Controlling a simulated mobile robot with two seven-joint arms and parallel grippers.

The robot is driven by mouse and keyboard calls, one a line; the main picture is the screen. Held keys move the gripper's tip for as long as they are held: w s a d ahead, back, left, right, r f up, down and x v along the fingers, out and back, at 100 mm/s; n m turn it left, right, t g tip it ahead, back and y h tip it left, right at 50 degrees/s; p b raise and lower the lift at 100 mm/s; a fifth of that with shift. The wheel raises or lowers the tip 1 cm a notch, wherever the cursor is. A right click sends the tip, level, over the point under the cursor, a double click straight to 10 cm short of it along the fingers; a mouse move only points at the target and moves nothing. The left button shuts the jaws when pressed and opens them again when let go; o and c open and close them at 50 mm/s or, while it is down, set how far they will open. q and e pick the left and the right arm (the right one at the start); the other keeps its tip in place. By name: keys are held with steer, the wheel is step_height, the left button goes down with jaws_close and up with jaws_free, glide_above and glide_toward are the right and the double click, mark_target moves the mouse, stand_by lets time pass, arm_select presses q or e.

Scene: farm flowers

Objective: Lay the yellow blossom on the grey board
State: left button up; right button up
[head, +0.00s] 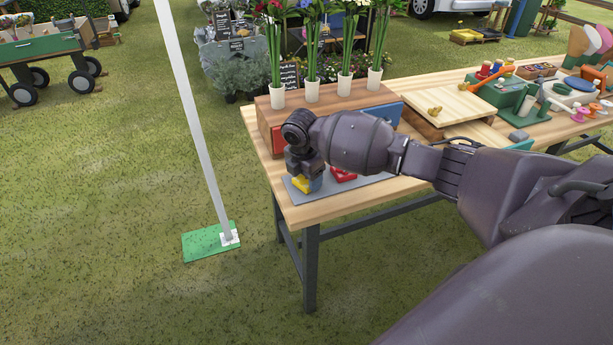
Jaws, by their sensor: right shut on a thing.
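The yellow blossom (301,185) is in the jaws of my right gripper (304,176), partly hidden by the fingers. My right arm comes in from the right, and the gripper points down over the left part of the grey board (299,197). The blossom is at or just above the board; I cannot tell whether it touches. A red piece (343,174) lies on the board to the right, partly behind my arm. A small blue piece (316,184) shows close beside the yellow blossom. My left gripper is not in view.
Several tall stems in white vases (312,92) stand on a wooden box with drawers (330,107) behind the board. A wooden board on a box (448,102) and a green toolbox (497,92) stand to the right. The table's front left edge (300,222) is close to the board.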

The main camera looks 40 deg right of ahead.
mark_target(303, 181)
steer(key=shift+f, duration=0.2)
steer(key=o, duration=0.9)
steer(key=shift+r, duration=0.55)
step_height(303, 181, up, 11)
steer(key=a+p, duration=0.1)
steer(key=p, duration=0.1)
steer(key=shift+a+r, duration=0.15)
steer(key=shift+a, duration=0.1)
steer(key=shift+s, duration=0.1)
